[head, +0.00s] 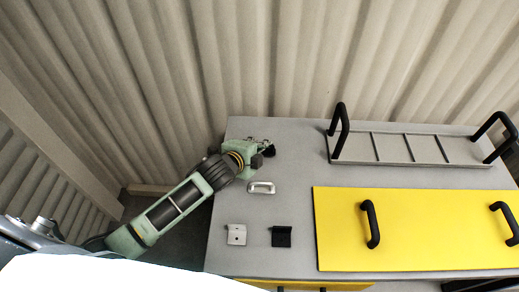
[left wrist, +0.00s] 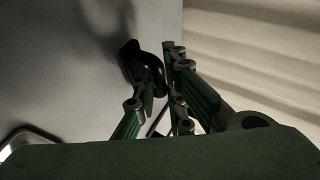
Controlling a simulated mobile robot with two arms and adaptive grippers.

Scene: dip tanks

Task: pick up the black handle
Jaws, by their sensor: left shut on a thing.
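The black handle (left wrist: 150,64) is a small curved dark piece in the left wrist view, between my left fingers. My left gripper (left wrist: 160,90) is shut on it. In the head view the left gripper (head: 263,149) is over the far left part of the grey top, and a bit of the black handle (head: 269,151) shows at its fingertips. Most of the handle is hidden there by the fingers. I cannot tell whether it touches the surface. My right gripper is not in view.
A silver handle (head: 261,188) lies close in front of the gripper. A silver bracket (head: 236,235) and a black bracket (head: 281,237) lie nearer. A grey rack (head: 390,149) and a yellow lid (head: 420,230), both with black handles, are right. A corrugated wall (head: 300,60) stands behind.

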